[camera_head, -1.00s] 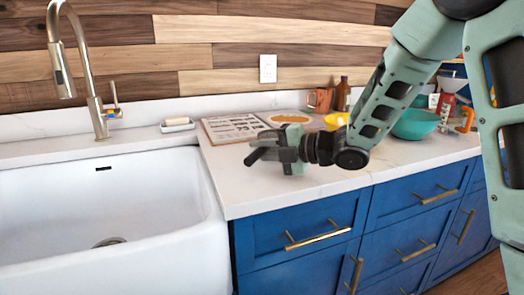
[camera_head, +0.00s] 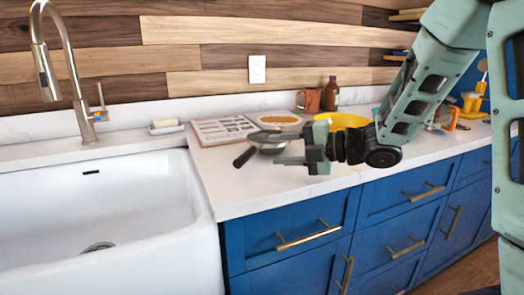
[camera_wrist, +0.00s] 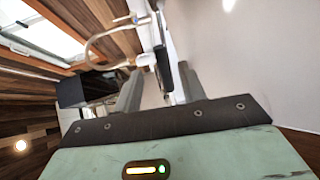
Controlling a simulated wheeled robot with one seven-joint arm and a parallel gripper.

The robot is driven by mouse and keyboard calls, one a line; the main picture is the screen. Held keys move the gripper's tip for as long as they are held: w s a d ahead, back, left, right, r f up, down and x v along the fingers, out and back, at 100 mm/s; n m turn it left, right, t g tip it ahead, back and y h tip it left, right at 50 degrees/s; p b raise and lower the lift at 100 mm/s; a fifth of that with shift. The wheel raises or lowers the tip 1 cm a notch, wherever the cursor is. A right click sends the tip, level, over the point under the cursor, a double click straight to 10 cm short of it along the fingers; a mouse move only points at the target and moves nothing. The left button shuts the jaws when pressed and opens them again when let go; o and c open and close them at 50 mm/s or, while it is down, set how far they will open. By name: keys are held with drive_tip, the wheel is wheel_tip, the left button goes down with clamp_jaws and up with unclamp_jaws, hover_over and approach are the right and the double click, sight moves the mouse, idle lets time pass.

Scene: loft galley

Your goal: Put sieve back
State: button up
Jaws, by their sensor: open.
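The sieve has a dark handle (camera_head: 244,158) and a round metal head (camera_head: 272,137). In the head view it rests on the white counter, in front of the cookbook, with the handle pointing towards the sink. My gripper (camera_head: 286,160) is just right of the handle and in front of the head, open, with its fingers pointing left. In the wrist view a dark and silver thing (camera_wrist: 162,62), probably part of the sieve, shows between the open fingers (camera_wrist: 160,92). I cannot tell whether the fingers touch it.
An open book (camera_head: 222,130) lies behind the sieve. A yellow bowl (camera_head: 345,120), a copper mug (camera_head: 308,99) and a brown bottle (camera_head: 331,92) stand behind my gripper. The white sink (camera_head: 100,215) and faucet (camera_head: 75,80) are left. The counter's front strip (camera_head: 240,198) is clear.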

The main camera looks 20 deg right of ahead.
drive_tip(key=shift+v, duration=1.95)
